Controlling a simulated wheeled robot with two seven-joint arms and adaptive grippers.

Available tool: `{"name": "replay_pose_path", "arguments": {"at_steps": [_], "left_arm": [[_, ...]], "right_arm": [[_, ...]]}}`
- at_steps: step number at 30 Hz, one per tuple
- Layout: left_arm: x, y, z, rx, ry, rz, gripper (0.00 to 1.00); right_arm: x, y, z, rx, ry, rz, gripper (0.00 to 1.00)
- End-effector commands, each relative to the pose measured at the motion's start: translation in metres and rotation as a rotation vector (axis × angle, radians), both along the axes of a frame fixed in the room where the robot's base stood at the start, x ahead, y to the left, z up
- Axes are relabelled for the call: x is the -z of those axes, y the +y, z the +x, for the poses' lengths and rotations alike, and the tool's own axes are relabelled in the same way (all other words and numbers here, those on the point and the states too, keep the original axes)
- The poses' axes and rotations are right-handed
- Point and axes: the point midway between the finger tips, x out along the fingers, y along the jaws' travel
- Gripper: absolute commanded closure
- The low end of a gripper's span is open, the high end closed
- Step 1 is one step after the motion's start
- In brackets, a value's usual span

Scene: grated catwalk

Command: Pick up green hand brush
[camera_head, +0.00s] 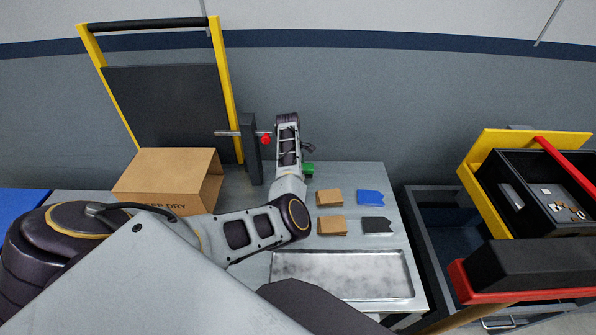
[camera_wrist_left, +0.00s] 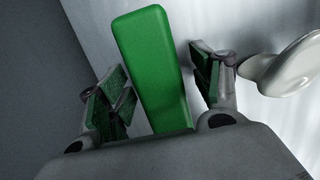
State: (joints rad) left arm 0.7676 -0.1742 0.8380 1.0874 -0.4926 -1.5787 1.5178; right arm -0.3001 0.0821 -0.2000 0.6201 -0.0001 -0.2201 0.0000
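The green hand brush (camera_head: 309,169) is at the back of the metal table in the head view, mostly hidden by my left arm. In the left wrist view its green body (camera_wrist_left: 150,62) stands between the two fingers of my left gripper (camera_wrist_left: 160,82). The fingers are open, with a gap on each side of the brush. Its lower end is hidden behind the gripper body. My right gripper is in neither view.
A cardboard box (camera_head: 170,177) and a dark post with a red knob (camera_head: 266,139) stand left of the brush. Small brown and dark packets (camera_head: 331,225) and a metal tray (camera_head: 343,275) lie nearer. A white rounded object (camera_wrist_left: 285,65) is right of the gripper.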

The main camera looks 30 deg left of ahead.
Motion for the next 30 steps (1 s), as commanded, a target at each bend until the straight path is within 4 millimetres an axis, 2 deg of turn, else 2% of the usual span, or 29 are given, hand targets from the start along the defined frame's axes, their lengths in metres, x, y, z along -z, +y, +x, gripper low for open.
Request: {"name": "replay_pose_path", "arguments": {"at_steps": [1,9,12,30], "left_arm": [[-0.0001,0.0001,0.0000,0.000,0.000,0.000,0.43],[-0.0002,0.0002,0.0000,0.000,0.000,0.000,0.77],[-0.0004,0.0002,0.0002,0.000,-0.001,0.001,0.87],[-0.0051,0.0029,-0.0019,0.001,0.000,0.000,0.87]], "right_arm": [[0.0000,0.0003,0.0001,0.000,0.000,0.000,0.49],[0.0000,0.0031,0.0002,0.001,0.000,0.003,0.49],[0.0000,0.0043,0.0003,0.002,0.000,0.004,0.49],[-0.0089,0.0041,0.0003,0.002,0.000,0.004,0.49]]}}
